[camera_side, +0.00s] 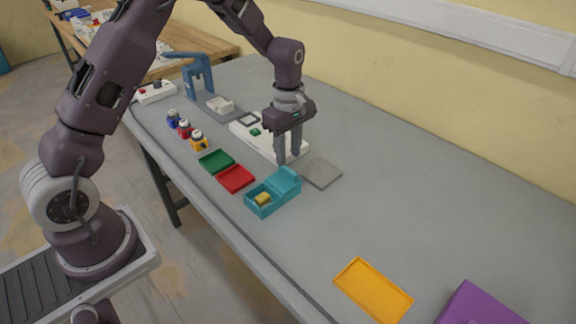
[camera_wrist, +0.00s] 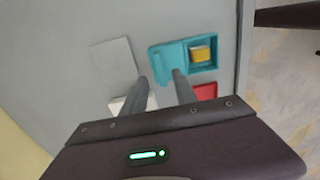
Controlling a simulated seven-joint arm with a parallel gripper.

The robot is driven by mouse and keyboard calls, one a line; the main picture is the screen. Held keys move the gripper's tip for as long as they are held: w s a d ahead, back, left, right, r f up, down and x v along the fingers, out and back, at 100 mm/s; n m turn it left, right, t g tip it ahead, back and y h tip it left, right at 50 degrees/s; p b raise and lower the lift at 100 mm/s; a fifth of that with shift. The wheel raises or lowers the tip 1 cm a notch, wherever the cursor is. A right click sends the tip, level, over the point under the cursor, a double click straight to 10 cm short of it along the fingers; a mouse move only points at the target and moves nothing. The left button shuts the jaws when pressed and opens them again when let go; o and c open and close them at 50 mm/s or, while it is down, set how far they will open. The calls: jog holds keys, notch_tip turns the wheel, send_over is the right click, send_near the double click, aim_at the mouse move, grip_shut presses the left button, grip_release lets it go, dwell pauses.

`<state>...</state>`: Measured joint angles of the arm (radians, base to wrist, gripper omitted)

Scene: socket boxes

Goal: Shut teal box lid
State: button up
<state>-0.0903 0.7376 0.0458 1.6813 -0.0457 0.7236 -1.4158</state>
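The teal box (camera_side: 262,208) stands on the grey table with a yellow item (camera_side: 263,199) inside. Its teal lid (camera_side: 286,181) is open, tilted up at the box's back right side. The wrist view also shows the lid (camera_wrist: 167,64), the box (camera_wrist: 214,65) and the yellow item (camera_wrist: 200,52). My gripper (camera_side: 288,160) points down behind the lid, with its fingers apart and nothing between them. In the wrist view, the fingertips (camera_wrist: 160,76) are near the lid, and one overlaps its edge; I cannot tell whether they touch.
A flat grey plate (camera_side: 320,173) lies right of the lid. Red (camera_side: 236,178) and green (camera_side: 215,161) trays lie left of the box. A white panel (camera_side: 262,142) is behind my gripper. An orange tray (camera_side: 373,290) and purple box (camera_side: 478,306) are at front right. The table's right side has free room.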

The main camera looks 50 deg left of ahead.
aim_at(288, 169)
notch_tip(288, 169, down, 5)
grip_shut()
jog(key=shift+r, duration=0.1)
dwell(1.4)
